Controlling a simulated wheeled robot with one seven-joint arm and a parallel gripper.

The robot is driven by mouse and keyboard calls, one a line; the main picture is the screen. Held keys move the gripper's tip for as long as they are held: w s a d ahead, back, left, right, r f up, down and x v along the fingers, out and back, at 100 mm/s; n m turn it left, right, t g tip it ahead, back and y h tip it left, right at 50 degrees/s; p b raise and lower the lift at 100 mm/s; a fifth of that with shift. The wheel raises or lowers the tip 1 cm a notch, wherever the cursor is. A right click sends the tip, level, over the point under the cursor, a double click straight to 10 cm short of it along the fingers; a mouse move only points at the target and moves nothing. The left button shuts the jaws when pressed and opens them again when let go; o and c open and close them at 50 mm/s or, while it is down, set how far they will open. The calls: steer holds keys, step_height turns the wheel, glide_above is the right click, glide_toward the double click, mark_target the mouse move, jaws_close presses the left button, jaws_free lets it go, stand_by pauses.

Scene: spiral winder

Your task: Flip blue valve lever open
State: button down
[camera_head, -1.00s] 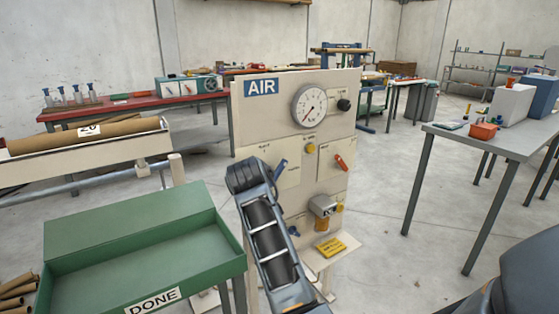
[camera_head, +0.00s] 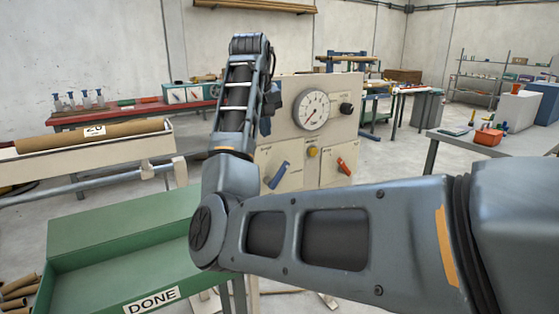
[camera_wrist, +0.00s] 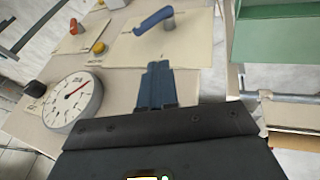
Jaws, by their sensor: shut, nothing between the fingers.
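The blue valve lever (camera_head: 280,175) sits tilted, its upper end to the right, on a cream plate at the lower left of the panel (camera_head: 335,90). In the wrist view the blue lever (camera_wrist: 153,20) lies beyond the fingertips, with a clear gap between. My gripper (camera_wrist: 157,68) is shut and empty in front of the panel, its fingers together. In the head view my gripper (camera_head: 265,122) is at the panel's upper left, above the lever and partly hidden by my arm.
The panel also carries a round gauge (camera_head: 311,109), a yellow knob (camera_head: 312,152), a black knob (camera_head: 347,108) and a red lever (camera_head: 344,166). A green DONE tray (camera_head: 120,235) stands lower left. A grey table (camera_head: 450,140) is on the right.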

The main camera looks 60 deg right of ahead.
stand_by(0.4)
glide_toward(280, 173)
steer(key=w, duration=0.1)
steer(key=w+d+f, duration=0.1)
steer(key=w, duration=0.1)
steer(key=shift+f, duration=0.1)
steer(key=d+f, duration=0.1)
steer(key=s+d+f, duration=0.1)
steer(key=shift+s+d+f+p, duration=0.25)
steer(key=shift+d+f+p, duration=0.05)
steer(key=shift+d, duration=0.05)
steer(key=shift+s+d+f, duration=0.1)
steer(key=shift+d+f, duration=0.05)
steer(key=shift+d, duration=0.15)
